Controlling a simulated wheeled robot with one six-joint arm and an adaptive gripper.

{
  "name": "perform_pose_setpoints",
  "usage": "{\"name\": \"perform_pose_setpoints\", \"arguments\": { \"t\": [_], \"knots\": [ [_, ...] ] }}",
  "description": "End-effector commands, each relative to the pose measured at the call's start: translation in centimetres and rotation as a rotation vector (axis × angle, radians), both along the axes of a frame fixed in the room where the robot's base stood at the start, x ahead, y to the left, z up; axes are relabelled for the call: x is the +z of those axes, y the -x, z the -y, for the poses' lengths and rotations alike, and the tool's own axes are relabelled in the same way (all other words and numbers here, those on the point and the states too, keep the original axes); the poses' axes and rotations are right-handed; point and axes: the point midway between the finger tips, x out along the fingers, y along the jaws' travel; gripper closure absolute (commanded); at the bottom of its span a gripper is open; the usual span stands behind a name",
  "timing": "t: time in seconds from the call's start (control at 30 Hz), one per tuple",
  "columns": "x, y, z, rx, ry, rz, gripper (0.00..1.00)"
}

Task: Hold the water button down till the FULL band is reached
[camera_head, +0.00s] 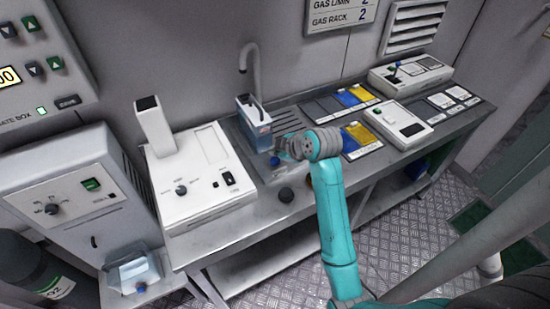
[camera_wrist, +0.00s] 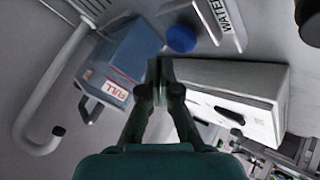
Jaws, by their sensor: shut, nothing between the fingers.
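The blue round water button (camera_wrist: 181,39) shows in the wrist view beside a plate lettered WATER (camera_wrist: 229,14). A bluish clear container (camera_wrist: 112,62) with a red-and-white FULL band (camera_wrist: 120,92) is left of my fingers; it stands under the tap (camera_head: 251,58) in the head view (camera_head: 253,112). I cannot tell its water level. My gripper (camera_wrist: 160,68) is shut and empty, its fingertips between container and button, appearing apart from the button. In the head view my gripper (camera_head: 277,152) is low, just in front of the container.
A white instrument (camera_head: 205,172) with a knob stands left of the tap on the metal bench (camera_head: 240,215). Blue and yellow panels (camera_head: 362,138) and another white device (camera_head: 398,124) lie right.

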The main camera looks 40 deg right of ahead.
Motion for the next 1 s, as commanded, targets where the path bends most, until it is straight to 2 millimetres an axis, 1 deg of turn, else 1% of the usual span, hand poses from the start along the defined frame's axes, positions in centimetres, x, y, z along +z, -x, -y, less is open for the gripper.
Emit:
{"name": "perform_pose_setpoints", "arguments": {
  "t": [0.23, 0.33, 0.8, 1.0],
  "knots": [
    [0.0, 0.0, 0.0, 0.000, 0.000, 0.000, 1.00],
    [0.4, 0.0, 0.0, -0.001, 0.001, 0.001, 1.00],
    [4.3, 0.0, 0.0, 0.000, 0.000, 0.001, 1.00],
    [5.1, 0.0, 0.0, -0.001, 0.001, 0.001, 1.00]
  ]
}}
